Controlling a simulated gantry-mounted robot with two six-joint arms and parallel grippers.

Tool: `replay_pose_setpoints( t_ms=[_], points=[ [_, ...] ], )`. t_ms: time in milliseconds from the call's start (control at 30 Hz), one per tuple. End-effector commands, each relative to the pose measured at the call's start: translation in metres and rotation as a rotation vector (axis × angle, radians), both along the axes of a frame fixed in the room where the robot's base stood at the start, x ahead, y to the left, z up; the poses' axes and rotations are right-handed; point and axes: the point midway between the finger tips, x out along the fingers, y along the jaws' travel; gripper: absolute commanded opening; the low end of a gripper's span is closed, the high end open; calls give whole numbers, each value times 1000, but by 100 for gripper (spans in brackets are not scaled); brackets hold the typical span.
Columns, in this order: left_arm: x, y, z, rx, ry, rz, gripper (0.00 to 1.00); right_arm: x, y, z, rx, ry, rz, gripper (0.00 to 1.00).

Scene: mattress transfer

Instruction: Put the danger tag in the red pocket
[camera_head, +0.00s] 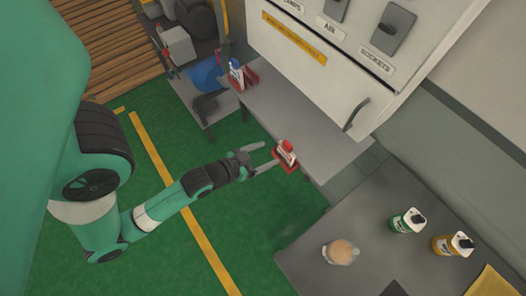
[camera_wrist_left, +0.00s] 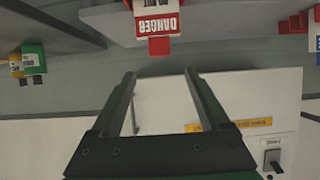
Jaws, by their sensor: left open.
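The danger tag (camera_head: 286,152), a white and red piece, is at the near edge of the grey shelf below the cabinet. In the left wrist view the danger tag (camera_wrist_left: 157,22) appears upside down, with a red block (camera_wrist_left: 159,46) at its lower end. My left gripper (camera_head: 272,156) is open and empty, its fingers pointing at the tag from the left. In the left wrist view the open fingers (camera_wrist_left: 160,75) are apart, with the tag beyond their tips. I cannot tell which red part is the pocket. My right gripper is not in view.
Another red holder (camera_head: 248,78) with a white and blue piece stands at the shelf's far left. A grey table (camera_head: 330,262) at lower right bears a green item (camera_head: 407,221), a yellow item (camera_head: 453,245) and a round beige object (camera_head: 341,252). The cabinet (camera_head: 300,62) rises behind the shelf.

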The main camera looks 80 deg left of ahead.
Motion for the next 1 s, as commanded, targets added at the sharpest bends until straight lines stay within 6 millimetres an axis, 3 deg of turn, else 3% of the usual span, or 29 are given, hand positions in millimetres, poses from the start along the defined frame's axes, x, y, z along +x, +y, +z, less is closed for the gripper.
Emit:
replay_pose_setpoints(
  t_ms=[467, 567, 633, 667, 767, 867, 900, 967, 1000],
  points=[
    [-6, -3, 4, 1, -2, 0, 79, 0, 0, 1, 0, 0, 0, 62],
    [8, -1, 14, 15, -33, -13, 79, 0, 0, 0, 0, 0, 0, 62],
    [34, 2, 36, 41, -92, -40, 79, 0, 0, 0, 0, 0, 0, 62],
    [49, 4, 49, 56, -129, -56, 79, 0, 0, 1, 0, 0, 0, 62],
    [109, 0, 117, 117, -290, -127, 79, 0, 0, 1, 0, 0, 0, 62],
    [165, -19, 207, 175, -482, -213, 79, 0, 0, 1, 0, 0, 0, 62],
    [180, -30, 246, 196, -561, -247, 79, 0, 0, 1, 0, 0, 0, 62],
    [197, -49, 306, 222, -680, -294, 79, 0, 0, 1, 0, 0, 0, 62],
    [203, -64, 346, 236, -759, -326, 79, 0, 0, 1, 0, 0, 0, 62]
  ],
)
